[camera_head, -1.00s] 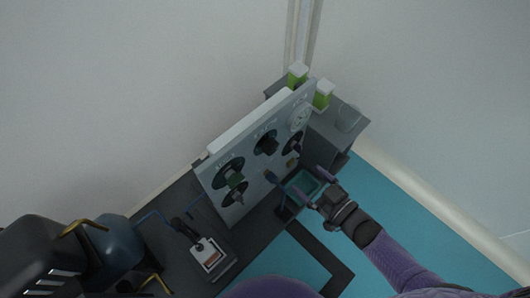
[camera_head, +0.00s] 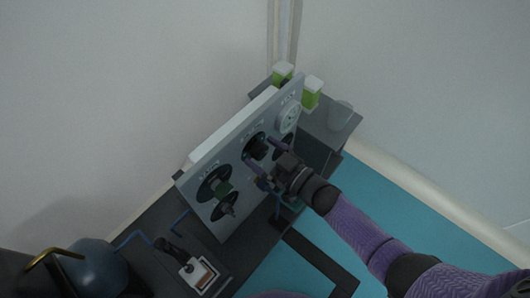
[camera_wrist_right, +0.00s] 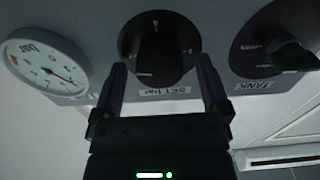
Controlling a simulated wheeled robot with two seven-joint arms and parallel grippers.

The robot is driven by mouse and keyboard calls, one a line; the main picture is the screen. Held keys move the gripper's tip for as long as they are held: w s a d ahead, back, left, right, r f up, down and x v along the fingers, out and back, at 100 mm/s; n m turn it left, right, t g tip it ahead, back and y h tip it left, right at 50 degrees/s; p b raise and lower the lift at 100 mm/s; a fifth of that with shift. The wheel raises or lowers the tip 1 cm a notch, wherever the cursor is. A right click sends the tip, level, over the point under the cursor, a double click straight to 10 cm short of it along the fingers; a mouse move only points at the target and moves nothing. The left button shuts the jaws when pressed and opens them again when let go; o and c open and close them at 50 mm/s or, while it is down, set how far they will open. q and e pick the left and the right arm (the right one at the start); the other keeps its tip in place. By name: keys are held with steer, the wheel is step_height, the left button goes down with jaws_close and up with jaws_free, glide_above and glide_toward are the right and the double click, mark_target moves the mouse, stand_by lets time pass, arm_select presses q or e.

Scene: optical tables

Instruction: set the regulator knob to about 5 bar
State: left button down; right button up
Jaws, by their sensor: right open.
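The regulator knob, a black bar knob on a round black dial, shows in the right wrist view (camera_wrist_right: 153,58) above a label reading "SET bar". In the head view the same knob (camera_head: 256,149) is on the upright grey panel (camera_head: 232,137). My right gripper (camera_wrist_right: 161,74) is open, its two fingers on either side of the knob's lower part; I cannot tell whether they touch it. In the head view the right gripper (camera_head: 271,160) is close in front of the panel. A white round "bar" gauge (camera_wrist_right: 46,63) shows its needle pointing lower right in the picture. My left gripper is out of view.
A black TANK dial with a dark green knob (camera_wrist_right: 290,54) is right of the gripper in the wrist view. More dials, green-and-white containers (camera_head: 311,94) and a clear cup (camera_head: 340,115) are nearby. A dark blue rounded vessel (camera_head: 92,268) stands lower left.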

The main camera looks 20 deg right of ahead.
steer(key=shift+c, duration=0.2)
steer(key=c, duration=1.2)
steer(key=shift+c, duration=0.2)
